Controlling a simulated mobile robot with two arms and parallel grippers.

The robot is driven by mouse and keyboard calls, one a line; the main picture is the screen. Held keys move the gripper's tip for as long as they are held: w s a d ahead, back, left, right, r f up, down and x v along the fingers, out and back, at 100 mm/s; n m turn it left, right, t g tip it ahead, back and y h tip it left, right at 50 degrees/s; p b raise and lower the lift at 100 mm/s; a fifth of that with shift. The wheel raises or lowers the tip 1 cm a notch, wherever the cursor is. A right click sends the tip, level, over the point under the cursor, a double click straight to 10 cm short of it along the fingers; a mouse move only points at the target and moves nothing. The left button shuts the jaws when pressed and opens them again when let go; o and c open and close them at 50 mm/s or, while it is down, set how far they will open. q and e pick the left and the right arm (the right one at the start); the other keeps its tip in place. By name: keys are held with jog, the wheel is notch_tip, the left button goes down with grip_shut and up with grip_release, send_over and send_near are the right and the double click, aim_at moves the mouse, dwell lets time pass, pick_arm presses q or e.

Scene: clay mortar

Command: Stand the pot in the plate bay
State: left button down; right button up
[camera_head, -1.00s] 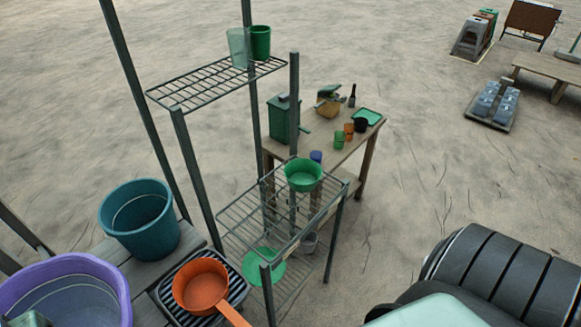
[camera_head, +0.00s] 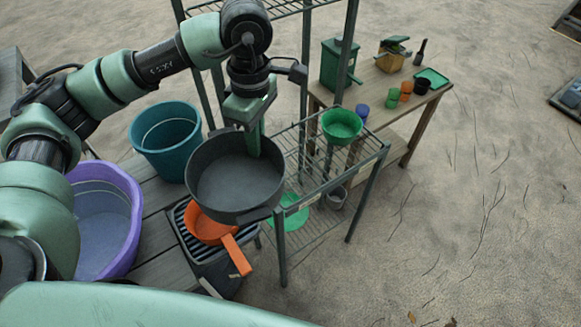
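A dark grey round pot (camera_head: 238,185) is in the middle of the head view, open side up and roughly level. My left gripper (camera_head: 254,138) reaches down from above at the pot's far rim. One green finger shows inside the pot, and the grip appears closed on the rim; the other finger is hidden. The pot is in front of an orange pan (camera_head: 205,228) and partly hides it. The pan lies on a black slatted rack (camera_head: 183,228), mostly covered. I cannot tell which part is the plate bay. My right gripper is not in view.
A teal bucket (camera_head: 166,140) and a purple tub (camera_head: 105,215) stand left of the pot. A wire shelf (camera_head: 300,175) with a green bowl (camera_head: 341,126) is close on the right. A wooden table (camera_head: 375,95) with several small items stands behind.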

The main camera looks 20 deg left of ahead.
pick_arm(q)
jog(key=w+a+f+n+t+b, duration=0.1)
jog(key=w+a+n+b, duration=0.2)
jog(key=n, duration=1.2)
jog(key=w+a+n+b, duration=0.15)
jog(key=w+n, duration=0.35)
jog(key=n, duration=0.9)
jog(key=shift+h, duration=0.3)
jog(key=f, duration=0.9)
jog(key=f+b, duration=0.1)
jog(key=f, duration=0.4)
jog(key=shift+s+d+f, duration=0.1)
jog(key=shift+d+f, duration=0.05)
jog(key=shift+d, duration=0.15)
notch_tip(320, 180, down, 5)
jog(key=shift+f+p, duration=0.1)
jog(key=shift+p, duration=0.2)
jog(key=shift+f, duration=0.1)
